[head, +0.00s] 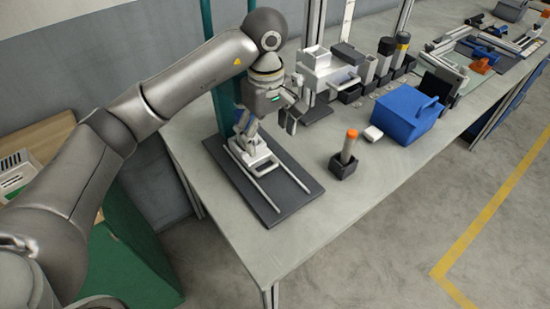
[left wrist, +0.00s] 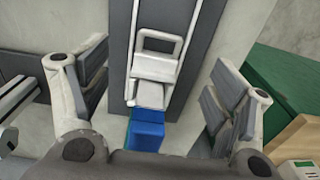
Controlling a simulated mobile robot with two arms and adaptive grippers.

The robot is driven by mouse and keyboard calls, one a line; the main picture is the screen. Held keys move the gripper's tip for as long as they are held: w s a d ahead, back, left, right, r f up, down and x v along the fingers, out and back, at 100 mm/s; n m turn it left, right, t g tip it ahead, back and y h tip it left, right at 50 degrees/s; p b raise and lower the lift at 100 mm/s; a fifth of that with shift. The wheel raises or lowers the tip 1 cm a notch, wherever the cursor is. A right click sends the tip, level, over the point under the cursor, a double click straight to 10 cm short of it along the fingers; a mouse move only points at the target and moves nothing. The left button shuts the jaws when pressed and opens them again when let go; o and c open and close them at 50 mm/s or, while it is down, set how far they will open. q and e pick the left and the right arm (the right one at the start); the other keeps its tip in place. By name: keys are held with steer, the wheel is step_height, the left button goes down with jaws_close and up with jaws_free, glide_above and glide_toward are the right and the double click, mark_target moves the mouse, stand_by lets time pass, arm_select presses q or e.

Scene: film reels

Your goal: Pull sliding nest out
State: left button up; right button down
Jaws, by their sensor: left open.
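The sliding nest (head: 257,160) is a pale carriage on two light rails, mounted on a dark base plate (head: 291,176) on the workbench. It sits toward the back end of the rails, and the front stretch of rail is bare. In the left wrist view, the nest (left wrist: 152,68) shows a raised frame-like handle (left wrist: 160,43) and a blue block (left wrist: 147,131) beside it. My left gripper (head: 266,122) is above the nest. It is open, with its fingers apart on either side of the nest and nothing between them gripped. My right gripper is not in view.
An orange-topped cylinder in a black holder (head: 343,164) stands right of the plate. A blue box (head: 405,114) and a small white block (head: 373,133) lie farther right. A green post (head: 222,60) rises behind the plate. The bench front (head: 270,250) is clear.

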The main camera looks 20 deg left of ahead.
arm_select(q)
glide_above(268, 170)
step_height(268, 170, down, 4)
steer(key=shift+a+f+p, duration=0.1)
steer(key=shift+f+p, duration=0.15)
steer(key=shift+p, duration=0.15)
step_height(268, 170, down, 4)
steer(key=shift+w+f+p, duration=0.1)
steer(key=shift+p, duration=0.2)
steer(key=shift+f, duration=0.65)
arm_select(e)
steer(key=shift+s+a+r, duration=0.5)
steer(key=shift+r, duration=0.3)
arm_select(q)
steer(key=c, duration=1.3)
steer(key=shift+s+r, duration=0.15)
steer(key=shift+s, duration=0.1)
steer(key=c, duration=0.5)
jaws_close()
steer(key=shift+w, duration=0.1)
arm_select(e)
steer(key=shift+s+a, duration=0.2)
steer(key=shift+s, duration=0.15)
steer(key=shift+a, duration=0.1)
